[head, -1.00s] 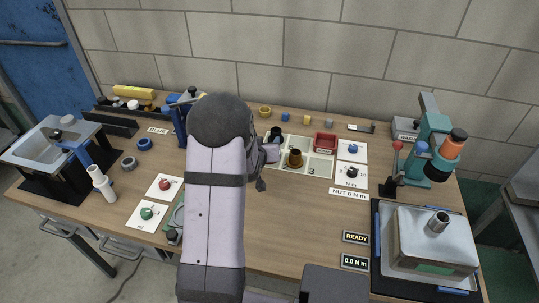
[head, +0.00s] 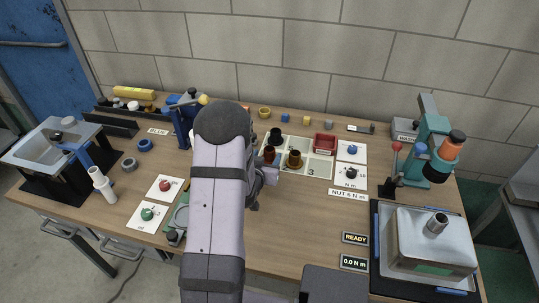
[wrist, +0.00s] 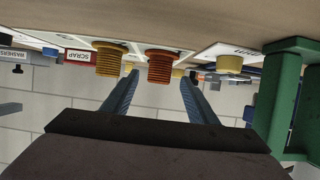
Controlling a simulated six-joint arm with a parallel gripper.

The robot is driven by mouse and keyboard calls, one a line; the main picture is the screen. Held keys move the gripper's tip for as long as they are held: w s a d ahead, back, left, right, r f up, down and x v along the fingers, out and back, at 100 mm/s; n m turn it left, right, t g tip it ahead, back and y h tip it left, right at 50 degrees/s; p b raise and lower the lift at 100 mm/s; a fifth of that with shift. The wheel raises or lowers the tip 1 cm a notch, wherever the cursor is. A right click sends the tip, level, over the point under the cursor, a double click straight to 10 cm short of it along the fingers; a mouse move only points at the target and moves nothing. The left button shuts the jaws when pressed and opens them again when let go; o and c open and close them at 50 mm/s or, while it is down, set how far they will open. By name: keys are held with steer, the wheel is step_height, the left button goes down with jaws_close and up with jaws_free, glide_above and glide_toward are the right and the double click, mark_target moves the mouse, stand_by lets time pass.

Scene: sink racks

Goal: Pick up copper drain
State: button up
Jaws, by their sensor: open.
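The copper drain (head: 269,153), a threaded reddish-brown fitting with a flange, stands in the white tray (head: 316,172). A brass-yellow drain (head: 294,159) stands just right of it, and a black drain (head: 276,136) behind it. My gripper (head: 268,174) is just in front of the copper drain, partly hidden by my arm. In the wrist view, which is upside down, my gripper (wrist: 160,80) is open. The copper drain (wrist: 160,68) shows between its two blue-grey fingers, beyond or near the tips; contact is not visible. The brass drain (wrist: 109,57) is outside the left finger.
A red scrap bin (head: 324,143) sits in the tray's back right. A green post (wrist: 282,100) stands close beside my gripper in the wrist view. A blue stand (head: 183,125) is left of my arm.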

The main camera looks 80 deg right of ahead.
mark_target(268, 155)
steer(key=shift+d, duration=0.1)
steer(key=shift+f+p+x, duration=0.1)
steer(key=shift+p+x, duration=0.4)
steer(key=shift+x, duration=0.75)
steer(key=shift+f+p+x, duration=0.15)
steer(key=shift+p+x, duration=0.3)
steer(key=shift+x, duration=0.8)
steer(key=shift+r, duration=0.1)
steer(key=c, duration=1.2)
